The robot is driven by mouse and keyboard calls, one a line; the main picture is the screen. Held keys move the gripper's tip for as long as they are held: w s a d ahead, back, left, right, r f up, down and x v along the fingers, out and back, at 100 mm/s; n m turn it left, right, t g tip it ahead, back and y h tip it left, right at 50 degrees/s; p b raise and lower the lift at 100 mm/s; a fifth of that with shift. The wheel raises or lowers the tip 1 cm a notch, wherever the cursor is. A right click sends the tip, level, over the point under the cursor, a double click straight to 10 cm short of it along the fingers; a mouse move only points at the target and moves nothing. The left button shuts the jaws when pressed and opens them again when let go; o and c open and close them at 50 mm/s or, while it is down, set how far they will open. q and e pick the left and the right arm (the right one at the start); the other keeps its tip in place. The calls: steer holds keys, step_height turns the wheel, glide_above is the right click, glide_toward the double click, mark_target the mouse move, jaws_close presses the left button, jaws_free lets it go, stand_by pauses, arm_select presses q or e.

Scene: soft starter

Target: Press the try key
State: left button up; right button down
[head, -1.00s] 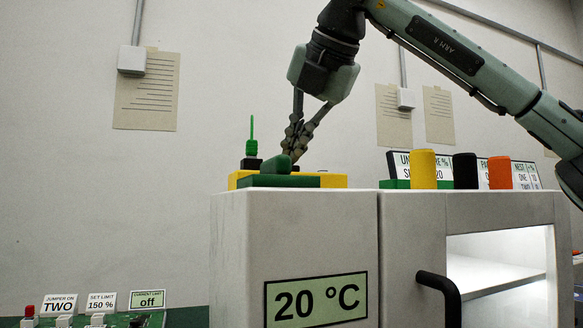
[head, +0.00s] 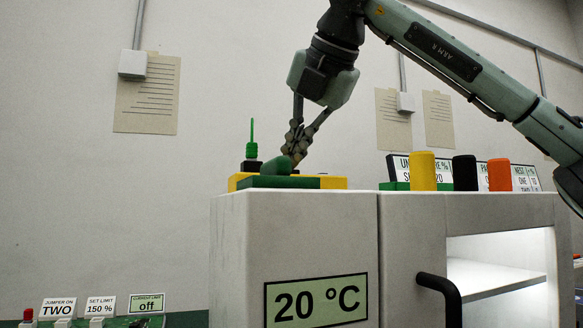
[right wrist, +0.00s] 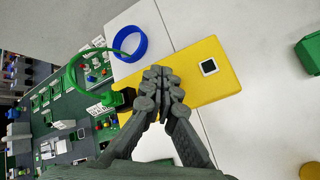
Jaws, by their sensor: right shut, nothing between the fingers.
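My right gripper (head: 297,148) is shut and empty, pointing down just above the yellow block (head: 330,182) on the white cabinet. In the right wrist view its fingertips (right wrist: 160,80) lie over the yellow block (right wrist: 222,88), left of a white square key with a dark centre (right wrist: 208,67). No lettering on this key can be read, so I cannot tell if it is the try key. A black socket (right wrist: 122,98) with a green looped wire (right wrist: 70,78) stands at the block's left end. Whether the fingertips touch the block is unclear. My left gripper is not in view.
The white cabinet (head: 240,260) carries a "20 °C" sign (head: 316,300) and a black handle (head: 440,290). Yellow, black and orange cylinders (head: 423,171) stand on top at the right. A blue ring (right wrist: 130,42) lies beside the block. A green board with labels (head: 147,303) is lower left.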

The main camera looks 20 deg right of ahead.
steer(key=shift+r+p, duration=0.4)
steer(key=shift+r, duration=0.35)
step_height(320, 180, up, 3)
steer(key=shift+f+p, duration=0.1)
steer(key=shift+p, duration=1.1)
steer(key=shift+r+p, duration=0.4)
steer(key=shift+r, duration=0.7)
